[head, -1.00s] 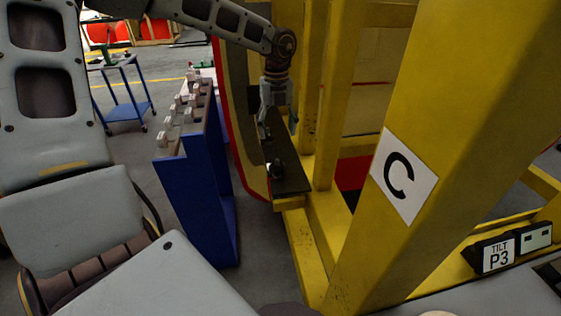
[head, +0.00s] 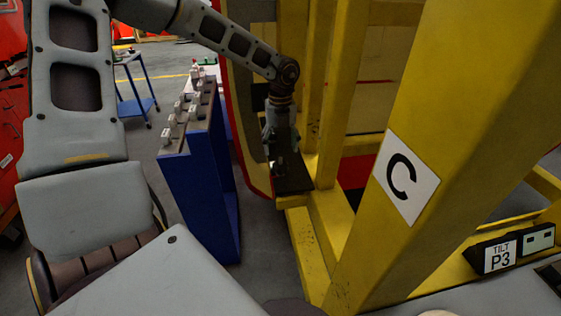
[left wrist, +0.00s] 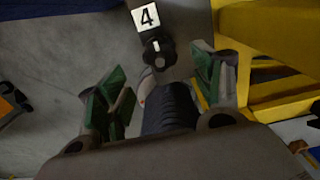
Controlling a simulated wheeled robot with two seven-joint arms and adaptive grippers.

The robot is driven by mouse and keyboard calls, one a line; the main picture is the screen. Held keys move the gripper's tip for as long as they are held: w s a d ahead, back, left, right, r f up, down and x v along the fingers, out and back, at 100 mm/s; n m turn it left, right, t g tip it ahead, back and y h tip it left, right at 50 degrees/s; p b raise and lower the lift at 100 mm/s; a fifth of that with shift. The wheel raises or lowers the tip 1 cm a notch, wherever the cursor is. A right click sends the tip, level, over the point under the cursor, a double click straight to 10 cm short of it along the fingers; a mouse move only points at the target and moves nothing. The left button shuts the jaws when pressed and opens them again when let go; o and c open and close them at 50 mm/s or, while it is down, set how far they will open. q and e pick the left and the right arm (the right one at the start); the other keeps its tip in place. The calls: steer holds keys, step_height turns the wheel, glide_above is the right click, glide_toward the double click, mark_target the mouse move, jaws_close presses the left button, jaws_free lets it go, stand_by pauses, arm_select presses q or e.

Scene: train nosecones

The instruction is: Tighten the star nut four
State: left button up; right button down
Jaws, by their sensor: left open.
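The star nut four (left wrist: 158,53) is a black lobed knob. In the left wrist view it sits at the top middle on a grey-brown plate, just below a white label (left wrist: 145,16) reading 4. My left gripper (left wrist: 163,82) is open, its green-padded fingers spread to either side below the nut. The nut shows between the fingers' directions, and I see no contact. In the head view my left gripper (head: 281,148) points down over the dark plate (head: 294,182) on the yellow frame; the nut is mostly hidden there. My right gripper is not in view.
The yellow frame (head: 425,110) with a C sign (head: 407,177) rises close on the right. A blue stand (head: 200,200) with several small labelled blocks on top is on the left. A red-edged curved panel (head: 247,140) stands beside the gripper. A TILT P3 sign (head: 497,256) sits lower right.

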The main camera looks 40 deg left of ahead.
mark_target(280, 163)
arm_select(q)
steer(key=shift+f+p, duration=0.4)
steer(key=shift+f, duration=3.3)
steer(key=shift+c, duration=0.4)
steer(key=c, duration=0.9)
